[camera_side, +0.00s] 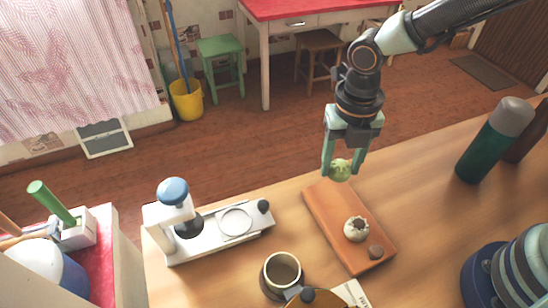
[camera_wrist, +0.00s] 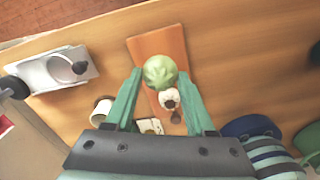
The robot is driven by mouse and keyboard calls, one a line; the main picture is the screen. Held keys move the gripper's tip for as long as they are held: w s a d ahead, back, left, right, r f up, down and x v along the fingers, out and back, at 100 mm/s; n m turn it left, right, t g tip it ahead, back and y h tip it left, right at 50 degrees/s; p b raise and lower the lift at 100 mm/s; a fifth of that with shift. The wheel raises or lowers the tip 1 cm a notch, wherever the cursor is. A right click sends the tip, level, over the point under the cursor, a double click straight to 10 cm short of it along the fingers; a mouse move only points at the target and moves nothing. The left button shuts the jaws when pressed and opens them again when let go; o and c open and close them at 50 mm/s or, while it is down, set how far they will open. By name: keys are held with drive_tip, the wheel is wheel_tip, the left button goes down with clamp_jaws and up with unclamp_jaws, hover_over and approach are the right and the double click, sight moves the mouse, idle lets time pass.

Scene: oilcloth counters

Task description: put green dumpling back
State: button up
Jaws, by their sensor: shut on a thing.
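The green dumpling (camera_side: 340,170) is a round, pleated light-green ball. My gripper (camera_side: 343,168) is shut on it and holds it over the far end of the wooden board (camera_side: 323,205). Whether it touches the board is hard to tell, but it looks raised. In the wrist view the green dumpling (camera_wrist: 160,71) sits between the fingertips of my gripper (camera_wrist: 160,80), over the board (camera_wrist: 150,45).
A white and silver press-like device (camera_side: 215,232) stands left of the board. A green bottle with a grey cap (camera_side: 490,145) and a striped blue-green object (camera_side: 515,268) are at the right.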

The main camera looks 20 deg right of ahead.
sight(332, 196)
drive_tip(key=shift+f, duration=3.3)
drive_tip(key=o, duration=0.7)
drive_tip(key=shift+f, duration=0.1)
